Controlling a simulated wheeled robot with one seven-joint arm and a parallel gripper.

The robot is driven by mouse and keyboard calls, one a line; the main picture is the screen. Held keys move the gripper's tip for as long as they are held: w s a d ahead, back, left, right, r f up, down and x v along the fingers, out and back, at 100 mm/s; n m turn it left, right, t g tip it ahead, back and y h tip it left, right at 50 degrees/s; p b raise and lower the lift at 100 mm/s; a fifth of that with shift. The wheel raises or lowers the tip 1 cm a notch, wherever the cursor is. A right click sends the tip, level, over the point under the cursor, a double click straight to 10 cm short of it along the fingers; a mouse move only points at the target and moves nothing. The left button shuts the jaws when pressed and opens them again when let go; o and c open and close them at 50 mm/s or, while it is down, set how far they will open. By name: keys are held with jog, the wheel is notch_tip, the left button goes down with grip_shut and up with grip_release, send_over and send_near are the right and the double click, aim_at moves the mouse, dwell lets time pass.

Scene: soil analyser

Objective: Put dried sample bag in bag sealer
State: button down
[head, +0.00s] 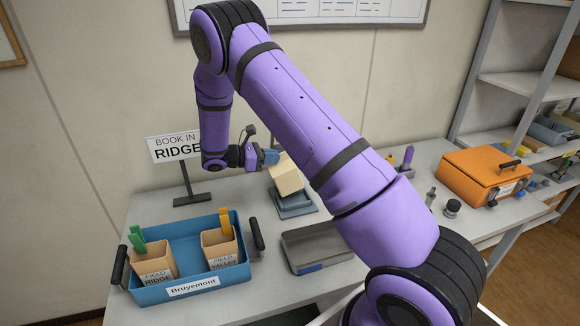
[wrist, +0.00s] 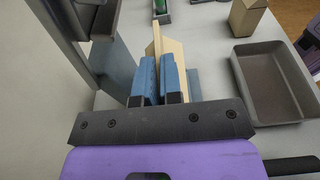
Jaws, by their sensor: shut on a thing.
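My gripper (head: 268,157) is shut on a tan paper bag (head: 288,177), which leans to one side in the head view. In the wrist view, the blue fingers of my gripper (wrist: 160,95) pinch the bag (wrist: 176,48) from both sides. A low blue-grey device (head: 295,206) stands on the bench right under the bag. It may be the bag sealer, but I see no label. I cannot tell whether the bag touches it. Any writing on the held bag is hidden.
A blue "Bruyemont" tray (head: 190,245) holds two labelled tan bags with clips. A grey tray (head: 312,250) lies in front of the device. A "BOOK IN RIDGE" sign (head: 174,147) stands behind left. An orange box (head: 485,178) sits right. Another tan bag (wrist: 246,17) shows in the wrist view.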

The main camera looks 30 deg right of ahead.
aim_at(270, 166)
jog(key=f, duration=0.2)
jog(key=d+f, duration=0.1)
jog(key=f, duration=0.1)
jog(key=shift+s+d, duration=0.1)
jog(key=shift+s, duration=0.1)
jog(key=shift+s+d+r+t+y, duration=0.2)
jog(key=shift+d+y, duration=0.35)
jog(key=shift+d, duration=0.2)
jog(key=shift+s+d+r+t+y, duration=0.15)
jog(key=shift+s+d+y, duration=0.1)
jog(key=shift+d+y, duration=0.4)
jog(key=shift+s+d+r+t+y, duration=0.2)
jog(key=shift+d+y, duration=0.2)
jog(key=shift+d, duration=0.45)
jog(key=shift+f, duration=0.9)
jog(key=c, duration=1.3)
grip_release()
jog(key=shift+f, duration=0.1)
